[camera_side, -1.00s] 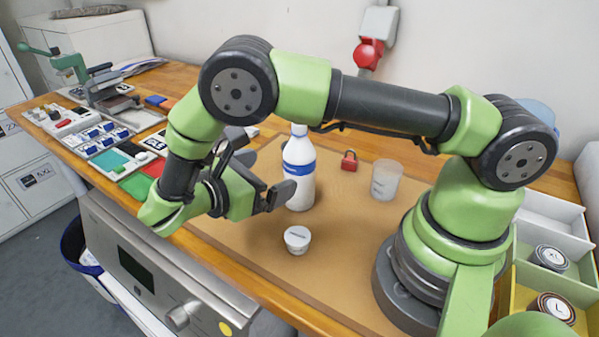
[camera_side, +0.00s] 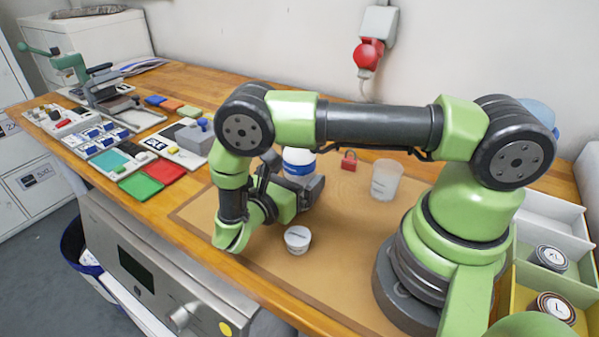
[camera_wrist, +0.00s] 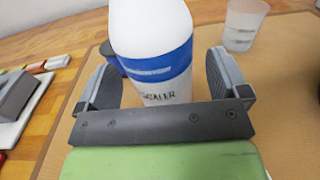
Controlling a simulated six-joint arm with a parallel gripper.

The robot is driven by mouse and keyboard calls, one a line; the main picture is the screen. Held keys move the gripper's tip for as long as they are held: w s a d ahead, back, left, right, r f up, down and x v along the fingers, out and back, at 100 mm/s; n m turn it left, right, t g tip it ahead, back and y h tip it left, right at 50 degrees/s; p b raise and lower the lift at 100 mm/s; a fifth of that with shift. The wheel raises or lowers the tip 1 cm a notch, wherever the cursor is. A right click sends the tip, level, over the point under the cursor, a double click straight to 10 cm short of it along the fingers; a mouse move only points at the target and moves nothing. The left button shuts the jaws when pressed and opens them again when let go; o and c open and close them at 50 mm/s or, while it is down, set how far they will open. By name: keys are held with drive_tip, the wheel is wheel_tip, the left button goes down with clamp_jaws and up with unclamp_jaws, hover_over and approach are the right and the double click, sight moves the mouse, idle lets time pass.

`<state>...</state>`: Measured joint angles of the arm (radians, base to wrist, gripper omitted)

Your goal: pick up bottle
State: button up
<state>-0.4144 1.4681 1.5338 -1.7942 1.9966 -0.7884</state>
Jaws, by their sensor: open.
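The bottle is white with a blue band and stands upright on the tan mat (camera_side: 340,260). In the side view the bottle (camera_side: 299,162) is mostly hidden behind my arm and gripper. In the wrist view the bottle (camera_wrist: 155,45) stands between the two fingers, with dark lettering below its band. My gripper (camera_side: 300,190) is open. In the wrist view my gripper (camera_wrist: 165,80) has a finger on each side of the bottle, with a gap visible at both sides.
A small white cup (camera_side: 297,239) stands in front of my gripper. A clear cup (camera_side: 385,181) and a red padlock (camera_side: 349,160) are behind to the right. Colour pads and trays (camera_side: 140,185) lie to the left. Boxes (camera_side: 549,258) stand at the right.

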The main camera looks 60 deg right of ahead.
drive_tip(key=shift+d, duration=0.85)
drive_tip(key=c, duration=1.2)
drive_tip(key=shift+o, duration=0.2)
drive_tip(key=shift+r, duration=0.2)
